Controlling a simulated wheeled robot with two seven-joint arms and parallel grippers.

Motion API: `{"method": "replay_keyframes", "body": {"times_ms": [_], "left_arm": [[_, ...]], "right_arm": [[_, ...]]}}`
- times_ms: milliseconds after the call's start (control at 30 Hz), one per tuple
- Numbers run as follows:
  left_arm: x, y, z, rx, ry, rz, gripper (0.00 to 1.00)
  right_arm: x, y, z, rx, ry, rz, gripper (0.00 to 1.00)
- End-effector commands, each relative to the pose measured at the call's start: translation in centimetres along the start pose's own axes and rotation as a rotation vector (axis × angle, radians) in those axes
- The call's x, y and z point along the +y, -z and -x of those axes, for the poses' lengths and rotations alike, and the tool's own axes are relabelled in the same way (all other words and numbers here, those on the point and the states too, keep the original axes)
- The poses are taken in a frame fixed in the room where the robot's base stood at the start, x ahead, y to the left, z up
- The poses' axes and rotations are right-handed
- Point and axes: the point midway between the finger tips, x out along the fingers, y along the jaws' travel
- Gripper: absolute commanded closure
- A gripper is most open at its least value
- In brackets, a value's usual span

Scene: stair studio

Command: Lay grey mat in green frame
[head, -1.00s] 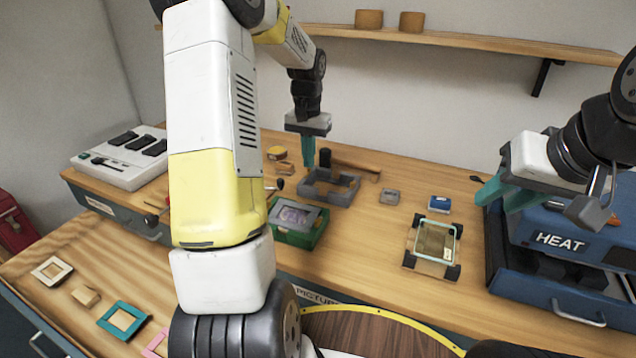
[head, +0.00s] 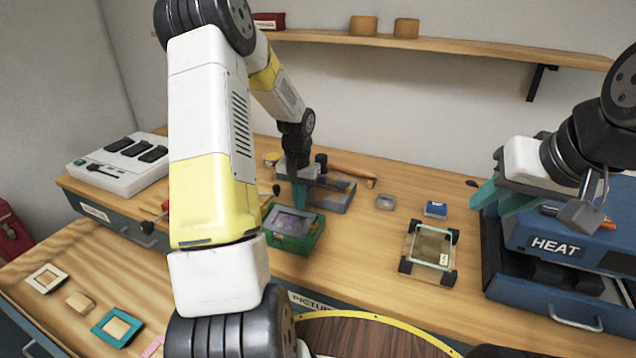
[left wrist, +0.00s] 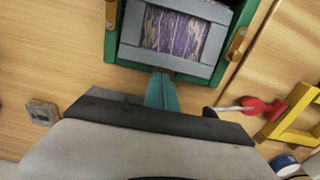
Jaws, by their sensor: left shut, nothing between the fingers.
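The green frame (head: 308,246) lies on the workbench, left of its middle. The grey mat (head: 312,222) lies within it, around a purple picture. In the left wrist view, the grey mat (left wrist: 180,59) looks roughly square inside the green frame (left wrist: 111,45), whose far side is cut off. My left gripper (head: 300,207) is shut and empty, pointing down at the frame's far edge. Its fingertips (left wrist: 161,76) overlap the frame's rim in the wrist view; I cannot tell whether they touch. My right gripper (head: 503,199) is open and empty by the blue heat press.
A grey corner-clamp fixture (head: 335,197) and a wooden-handled hammer (head: 348,172) lie behind the frame. A glass panel with black corners (head: 430,247), a small grey block (head: 386,202) and a blue box (head: 436,209) lie to the right. The blue press (head: 550,262) stands at far right.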

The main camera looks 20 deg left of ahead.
Motion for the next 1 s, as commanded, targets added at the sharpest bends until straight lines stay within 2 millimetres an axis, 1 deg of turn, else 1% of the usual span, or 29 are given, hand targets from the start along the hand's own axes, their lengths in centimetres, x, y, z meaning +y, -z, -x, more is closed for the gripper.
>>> {"method": "replay_keyframes", "body": {"times_ms": [133,467,700,1000], "left_arm": [[0.0,-0.6,0.1,0.001,0.0,0.0,1.0],[0.0,-0.7,0.1,0.001,0.0,0.0,1.0],[0.0,-2.3,0.1,-0.001,0.0,0.0,1.0],[0.0,-2.3,0.1,0.0,0.0,0.0,1.0]], "right_arm": [[0.0,0.0,0.0,0.0,0.0,0.0,0.67],[0.0,0.0,0.0,0.0,0.0,0.0,0.67],[0.0,0.0,0.0,0.0,0.0,0.0,0.67],[0.0,0.0,0.0,0.0,0.0,0.0,0.67]]}}
